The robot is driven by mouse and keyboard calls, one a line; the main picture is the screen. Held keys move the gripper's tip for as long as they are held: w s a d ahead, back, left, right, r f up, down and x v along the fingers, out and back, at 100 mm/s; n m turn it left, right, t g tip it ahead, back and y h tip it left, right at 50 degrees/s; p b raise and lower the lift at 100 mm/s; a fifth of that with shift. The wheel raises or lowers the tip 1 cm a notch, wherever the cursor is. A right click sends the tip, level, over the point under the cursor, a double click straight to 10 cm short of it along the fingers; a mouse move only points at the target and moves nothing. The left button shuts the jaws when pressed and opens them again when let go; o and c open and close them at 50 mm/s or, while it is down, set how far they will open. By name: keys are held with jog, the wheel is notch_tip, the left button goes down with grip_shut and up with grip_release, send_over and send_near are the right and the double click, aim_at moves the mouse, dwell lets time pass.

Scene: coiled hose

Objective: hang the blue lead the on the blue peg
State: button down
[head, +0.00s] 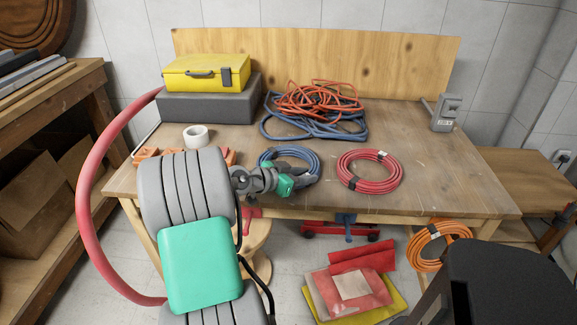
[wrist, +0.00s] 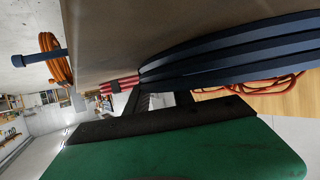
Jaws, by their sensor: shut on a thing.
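The blue lead (head: 312,160) is a neat coil lying at the front of the wooden table. My gripper (head: 291,184) is at the near side of this coil, shut on its strands. In the wrist view the blue strands (wrist: 225,67) run close up past the dark fingers of my gripper (wrist: 160,103); the exact grip is partly hidden. The blue peg (head: 347,222) is at the table's front edge, below the top, to the right of my gripper. The blue peg also shows in the wrist view (wrist: 25,58), sticking out and bare.
A red coil (head: 370,172) lies right of the blue lead. An orange coil (head: 430,247) hangs at the table's front right. Tangled orange and blue hoses (head: 315,105), a yellow toolbox (head: 205,73) and white tape (head: 196,135) are on the table (head: 455,185). A red trolley (head: 325,232) stands underneath.

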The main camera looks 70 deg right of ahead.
dwell(0.4)
jog(key=shift+r+p, duration=2.4)
jog(key=shift+r, duration=2.15)
